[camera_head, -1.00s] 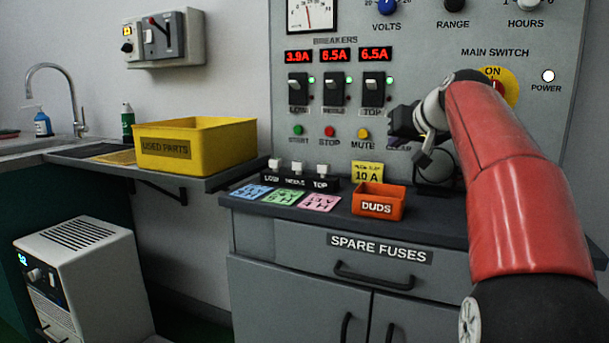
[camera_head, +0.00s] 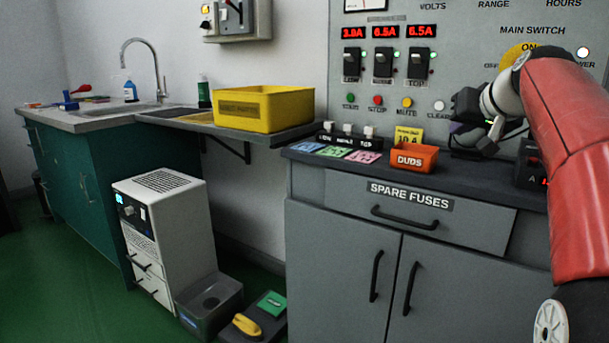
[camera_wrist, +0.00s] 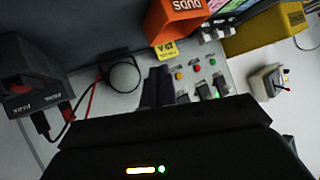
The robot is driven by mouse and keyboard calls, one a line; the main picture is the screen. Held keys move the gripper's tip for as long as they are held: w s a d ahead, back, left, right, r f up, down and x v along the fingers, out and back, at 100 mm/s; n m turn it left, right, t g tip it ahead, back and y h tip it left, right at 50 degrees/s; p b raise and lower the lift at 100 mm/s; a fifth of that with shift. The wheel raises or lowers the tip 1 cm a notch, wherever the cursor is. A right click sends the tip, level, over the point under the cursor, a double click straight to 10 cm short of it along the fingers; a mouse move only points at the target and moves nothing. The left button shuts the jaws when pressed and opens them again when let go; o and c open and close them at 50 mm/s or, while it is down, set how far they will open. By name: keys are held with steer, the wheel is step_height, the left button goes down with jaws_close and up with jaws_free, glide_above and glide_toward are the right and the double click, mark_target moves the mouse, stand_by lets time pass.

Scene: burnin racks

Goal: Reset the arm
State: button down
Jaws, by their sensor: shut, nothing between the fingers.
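My red arm reaches in from the right of the head view, and my dark gripper (camera_head: 466,106) is in front of the grey control panel (camera_head: 465,60), beside the clear button. The fingers also show in the wrist view (camera_wrist: 158,86), together and with nothing held. The orange DUDS bin (camera_head: 414,158) stands on the bench below and left of my gripper. It also shows at the top of the wrist view (camera_wrist: 180,20).
The yellow used-parts bin (camera_head: 262,108) stands on the shelf to the left. A dark meter with leads (camera_wrist: 38,80) is at the left of the wrist view. A white cabinet unit (camera_head: 165,228) and a grey tub (camera_head: 210,303) stand on the floor. Green floor (camera_head: 75,280) is open at lower left.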

steer(key=s+a+f+n+g, duration=0.1)
steer(key=s+a+f+g, duration=0.1)
steer(key=s+a+f, duration=0.65)
steer(key=s+a+f+g, duration=0.2)
steer(key=s+a+f, duration=0.4)
steer(key=s+f, duration=0.55)
steer(key=s+f+g, duration=0.2)
steer(key=s+f, duration=0.8)
steer(key=s, duration=0.2)
steer(key=shift+a+n+h, duration=0.4)
steer(key=shift+a, duration=0.05)
steer(key=shift+f, duration=0.1)
